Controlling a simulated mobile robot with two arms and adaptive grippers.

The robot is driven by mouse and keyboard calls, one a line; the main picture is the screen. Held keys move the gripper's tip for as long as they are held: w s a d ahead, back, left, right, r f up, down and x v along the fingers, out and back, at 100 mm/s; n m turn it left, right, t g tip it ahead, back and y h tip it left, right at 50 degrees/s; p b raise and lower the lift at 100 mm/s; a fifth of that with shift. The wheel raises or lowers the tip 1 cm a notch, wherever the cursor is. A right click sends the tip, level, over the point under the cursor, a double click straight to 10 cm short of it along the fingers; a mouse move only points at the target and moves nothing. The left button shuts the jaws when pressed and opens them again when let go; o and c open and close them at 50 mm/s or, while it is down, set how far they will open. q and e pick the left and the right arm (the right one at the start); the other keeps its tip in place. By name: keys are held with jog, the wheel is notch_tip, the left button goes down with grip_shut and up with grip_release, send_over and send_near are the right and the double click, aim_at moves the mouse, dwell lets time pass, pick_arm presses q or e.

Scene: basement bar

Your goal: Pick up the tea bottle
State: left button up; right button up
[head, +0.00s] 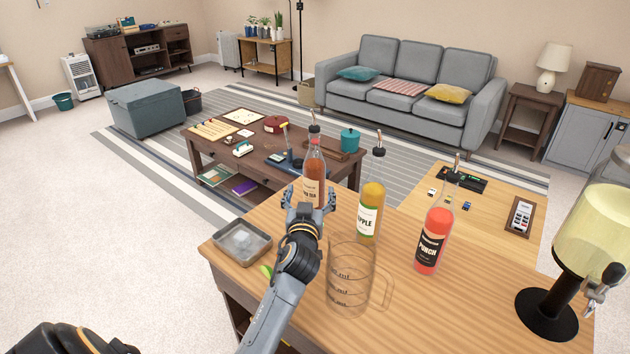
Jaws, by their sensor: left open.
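My left gripper (311,199) is open, with one finger on each side of the bottle's lower part. I cannot tell whether the fingers touch it. The gripper hides the bottle's base. My right gripper is not in view.
A clear measuring jug (349,290) is close to my left arm. A metal tray (241,241) lies to the left. A drink dispenser (590,235) stands at the right.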

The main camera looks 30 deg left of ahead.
aim_at(313, 185)
pick_arm(q)
jog(key=shift+x, duration=1.05)
jog(key=shift+p+x, duration=0.4)
jog(key=shift+x, duration=2.25)
jog(key=shift+d+f, duration=0.1)
jog(key=shift+d, duration=0.05)
jog(key=shift+c, duration=0.4)
grip_shut()
